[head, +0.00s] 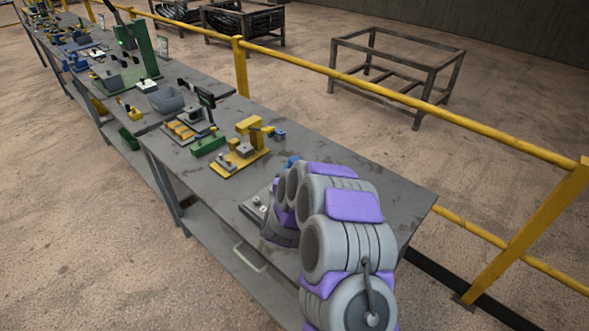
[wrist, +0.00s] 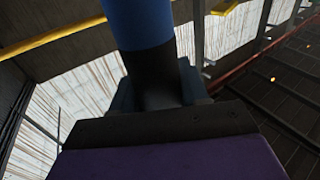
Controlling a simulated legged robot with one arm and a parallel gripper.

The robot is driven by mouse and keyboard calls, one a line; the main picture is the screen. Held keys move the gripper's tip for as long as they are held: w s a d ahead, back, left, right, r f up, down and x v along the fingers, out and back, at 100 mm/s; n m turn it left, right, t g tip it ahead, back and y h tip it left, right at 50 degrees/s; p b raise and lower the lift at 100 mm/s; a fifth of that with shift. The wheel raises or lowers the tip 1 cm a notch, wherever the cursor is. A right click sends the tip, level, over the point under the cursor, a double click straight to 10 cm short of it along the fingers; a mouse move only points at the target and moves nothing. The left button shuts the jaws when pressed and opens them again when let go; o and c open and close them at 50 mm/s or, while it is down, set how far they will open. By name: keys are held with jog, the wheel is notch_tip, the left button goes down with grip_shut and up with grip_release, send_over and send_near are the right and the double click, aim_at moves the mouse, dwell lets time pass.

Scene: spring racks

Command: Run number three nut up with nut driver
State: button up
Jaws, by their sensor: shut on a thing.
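The nut driver (wrist: 140,22) shows in the wrist view as a blue cylinder with a black lower part, upright in the picture. My gripper (wrist: 158,88) is shut around its black part. In the head view a small blue piece (head: 292,161) shows just beyond my arm and looks like the driver's top. A grey plate (head: 254,212) with small round fittings lies on the bench, partly hidden behind my arm. The number three nut and the driver's working tip are hidden, so I cannot tell whether they touch.
A yellow fixture (head: 248,140) and a green box (head: 208,145) stand on the grey bench (head: 330,150), left of my arm. A yellow railing (head: 400,97) runs behind it. A metal frame (head: 398,55) stands beyond the railing.

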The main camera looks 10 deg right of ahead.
grip_shut()
jog(key=shift+s+f, duration=0.1)
jog(key=shift+f, duration=0.95)
dwell(1.8)
jog(key=shift+r, duration=0.15)
jog(key=shift+r+p, duration=1.7)
jog(key=shift+r, duration=1.9)
